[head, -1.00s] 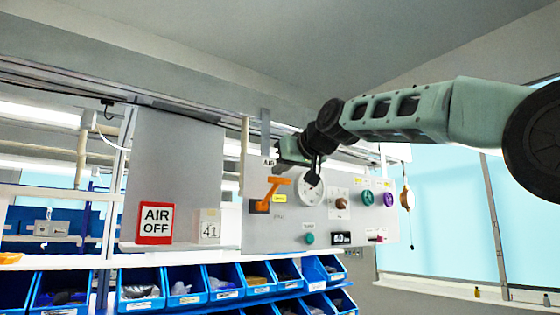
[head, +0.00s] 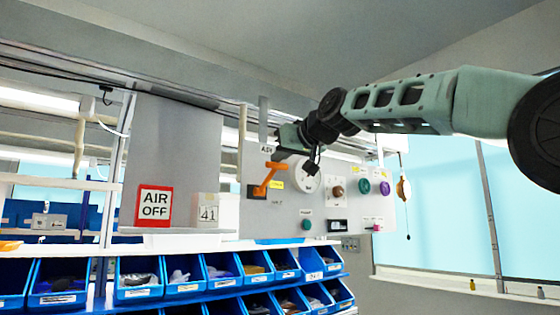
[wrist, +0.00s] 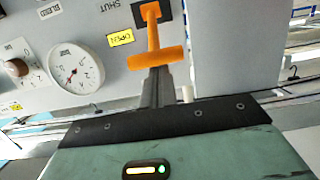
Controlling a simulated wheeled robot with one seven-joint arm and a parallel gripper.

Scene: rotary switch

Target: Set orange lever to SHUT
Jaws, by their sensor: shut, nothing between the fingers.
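The orange lever (head: 266,180) is on the grey wall panel, its arm tilted up and to the right from a dark base, with a crossbar at its free end. In the wrist view the lever (wrist: 154,45) hangs from its dark mount toward my gripper (wrist: 156,78). My gripper's fingers are together and empty, right at the crossbar; I cannot tell whether they touch it. In the head view my gripper (head: 279,154) is just above the lever's top end. A yellow OPEN label (wrist: 120,38) and an upside-down SHUT label (wrist: 96,5) are beside the lever.
The panel also has a round gauge (head: 306,177), a brown knob (head: 338,191), a purple knob (head: 385,188) and a teal button (head: 306,225). An AIR OFF sign (head: 154,206) stands to the left. Blue bins (head: 183,285) line the shelf below.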

